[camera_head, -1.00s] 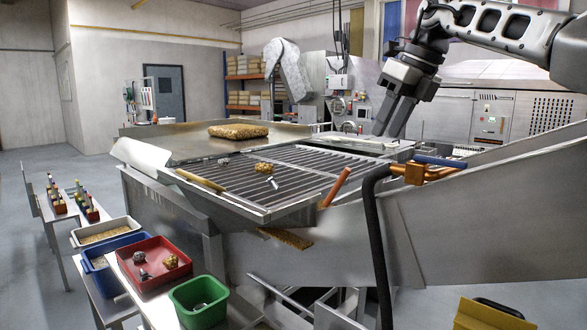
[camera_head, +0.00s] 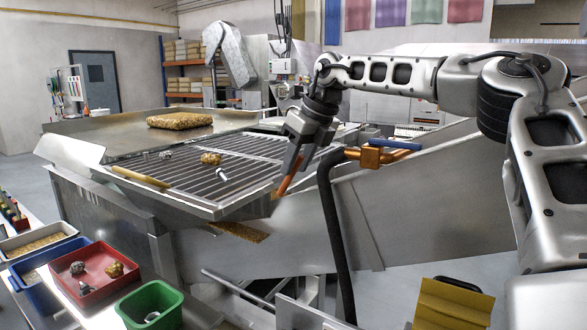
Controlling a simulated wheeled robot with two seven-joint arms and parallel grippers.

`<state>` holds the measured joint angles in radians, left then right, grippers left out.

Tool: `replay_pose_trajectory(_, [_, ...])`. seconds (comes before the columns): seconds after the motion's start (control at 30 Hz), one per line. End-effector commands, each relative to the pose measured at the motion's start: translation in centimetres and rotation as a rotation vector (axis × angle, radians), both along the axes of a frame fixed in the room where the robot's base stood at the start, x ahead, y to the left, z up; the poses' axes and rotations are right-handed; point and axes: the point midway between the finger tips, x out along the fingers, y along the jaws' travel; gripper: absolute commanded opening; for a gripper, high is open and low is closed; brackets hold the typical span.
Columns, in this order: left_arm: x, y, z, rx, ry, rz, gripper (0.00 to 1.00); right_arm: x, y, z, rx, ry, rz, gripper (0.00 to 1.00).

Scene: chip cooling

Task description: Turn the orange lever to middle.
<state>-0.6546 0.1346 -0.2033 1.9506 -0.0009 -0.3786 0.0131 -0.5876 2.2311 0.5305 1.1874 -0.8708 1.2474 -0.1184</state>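The orange lever (camera_head: 287,185) sticks up at a slant from the right front corner of the grated table, leaning up to the right. My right gripper (camera_head: 291,174) reaches down to it from above. Its dark fingers are at the lever's upper part, one on each side as seen here, and they partly hide it. I cannot tell whether they press on the lever or stand a little apart from it. My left gripper is not in view.
A dark hose (camera_head: 328,230) and a copper valve with a blue handle (camera_head: 390,146) stand just right of the lever. The slatted grate (camera_head: 190,185) holds a few small lumps. A red tray (camera_head: 100,294) and a green bin (camera_head: 160,316) are at the lower left.

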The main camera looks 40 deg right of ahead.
Motion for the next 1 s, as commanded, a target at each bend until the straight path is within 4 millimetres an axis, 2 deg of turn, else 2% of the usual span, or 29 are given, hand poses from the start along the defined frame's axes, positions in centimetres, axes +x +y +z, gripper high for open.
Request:
replay_pose_trajectory(0.2, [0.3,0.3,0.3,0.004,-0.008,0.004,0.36,0.7,0.2,-1.8,0.0,0.002,-0.001,0.36])
replay_pose_trajectory(0.5, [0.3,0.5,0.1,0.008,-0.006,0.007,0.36,0.8,0.2,-2.1,-0.001,0.0,0.0,0.36])
replay_pose_trajectory(0.53, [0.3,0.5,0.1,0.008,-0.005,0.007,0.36,0.8,0.2,-2.0,-0.001,0.0,0.0,0.33])
replay_pose_trajectory(0.63, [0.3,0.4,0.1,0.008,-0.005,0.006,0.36,0.8,0.2,-2.0,-0.001,0.0,0.0,0.06])
replay_pose_trajectory(0.67, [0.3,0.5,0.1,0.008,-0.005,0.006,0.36,0.8,0.2,-2.0,-0.001,0.0,0.0,0.0])
replay_pose_trajectory(0.87, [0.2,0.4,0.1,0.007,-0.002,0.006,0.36,0.7,0.1,-2.0,-0.002,0.003,-0.004,0.0])
replay_pose_trajectory(1.0, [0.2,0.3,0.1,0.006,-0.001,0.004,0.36,0.2,-0.7,-1.8,-0.011,0.028,-0.02,0.0])
